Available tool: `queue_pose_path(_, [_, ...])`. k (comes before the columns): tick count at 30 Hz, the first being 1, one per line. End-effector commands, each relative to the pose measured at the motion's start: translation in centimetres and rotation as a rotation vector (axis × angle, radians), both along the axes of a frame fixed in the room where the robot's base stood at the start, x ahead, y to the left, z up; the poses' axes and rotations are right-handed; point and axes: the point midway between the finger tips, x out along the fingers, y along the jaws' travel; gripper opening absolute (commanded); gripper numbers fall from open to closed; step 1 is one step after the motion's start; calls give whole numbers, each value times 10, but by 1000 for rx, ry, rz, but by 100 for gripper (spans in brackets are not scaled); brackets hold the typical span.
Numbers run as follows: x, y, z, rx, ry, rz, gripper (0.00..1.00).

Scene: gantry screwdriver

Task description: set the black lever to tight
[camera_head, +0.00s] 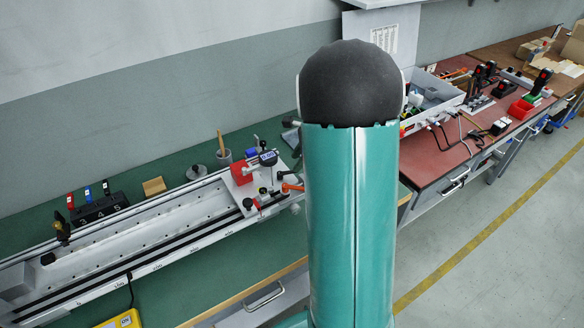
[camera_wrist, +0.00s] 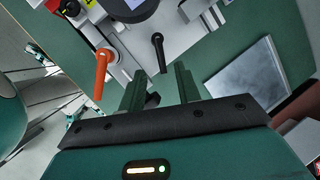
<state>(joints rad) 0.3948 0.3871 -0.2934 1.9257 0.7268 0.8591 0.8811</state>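The black lever (camera_wrist: 158,52) shows in the wrist view on the light metal fixture, just beyond my fingertips. Its round pivot end is at the top and its handle points down toward the gap between my fingers. My gripper (camera_wrist: 160,80) is open, its two green fingers apart and nothing held between them. The lever looks apart from both fingers.
An orange lever (camera_wrist: 102,72) stands left of my fingers; it also shows in the head view (camera_head: 291,187). A grey plate (camera_wrist: 246,80) lies right. The long metal rail (camera_head: 130,235) runs along the green bench. A red-topped bench (camera_head: 440,170) stands right.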

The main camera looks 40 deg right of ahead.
Motion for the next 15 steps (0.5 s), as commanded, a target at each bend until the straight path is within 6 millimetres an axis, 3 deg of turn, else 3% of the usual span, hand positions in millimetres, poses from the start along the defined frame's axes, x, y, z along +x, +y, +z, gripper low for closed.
queue_pose_path(6, [13, 9, -35, 1, 2, -1, 33])
queue_pose_path(15, [19, 12, -48, 0, -1, -3, 33])
